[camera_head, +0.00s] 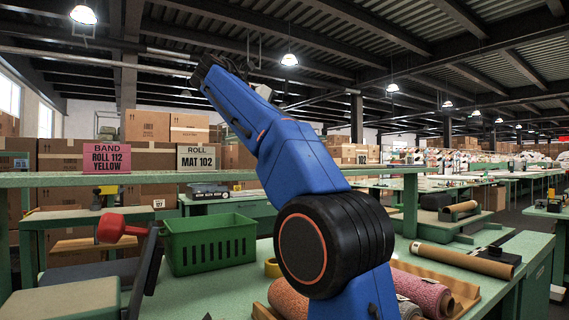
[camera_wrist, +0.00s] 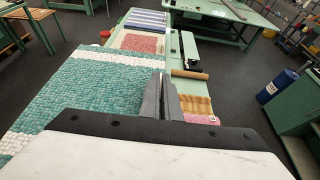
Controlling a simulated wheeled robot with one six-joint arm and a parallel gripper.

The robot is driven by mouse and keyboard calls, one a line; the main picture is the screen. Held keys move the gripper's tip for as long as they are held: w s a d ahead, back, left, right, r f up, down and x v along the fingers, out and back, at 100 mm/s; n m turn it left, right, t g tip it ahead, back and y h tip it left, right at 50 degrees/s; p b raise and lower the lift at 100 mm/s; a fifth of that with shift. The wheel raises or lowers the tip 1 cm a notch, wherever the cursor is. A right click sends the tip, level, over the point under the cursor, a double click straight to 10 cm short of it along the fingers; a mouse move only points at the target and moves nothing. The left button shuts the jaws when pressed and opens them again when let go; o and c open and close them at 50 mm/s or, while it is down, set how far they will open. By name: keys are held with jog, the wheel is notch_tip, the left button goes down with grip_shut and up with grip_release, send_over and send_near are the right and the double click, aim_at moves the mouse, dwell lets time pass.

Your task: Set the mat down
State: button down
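The mat (camera_wrist: 95,88) is a green tufted sheet with white bands, in the left half of the wrist view. Its right edge runs up to my gripper (camera_wrist: 165,82). The two grey fingers are close together and look shut on that edge; the exact contact is partly hidden by the fingers and the pale gripper body. The mat's near part is hidden behind the gripper body. In the head view my blue arm is raised toward the upper left, and neither the gripper's fingers nor the mat can be made out there.
A green table with a red patterned piece (camera_wrist: 138,43) and a brown roll (camera_wrist: 190,74) lies beyond the mat. A blue drum (camera_wrist: 277,86) stands on the right floor. The head view shows a green crate (camera_head: 208,244), carpet rolls (camera_head: 424,290) and a MAT 102 sign (camera_head: 196,158).

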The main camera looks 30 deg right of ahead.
jog(key=shift+s+f, duration=0.1)
jog(key=shift+f, duration=4.4)
jog(key=shift+f, duration=0.1)
jog(key=c, duration=2)
grip_release()
jog(key=v, duration=1.2)
jog(key=shift+s, duration=0.15)
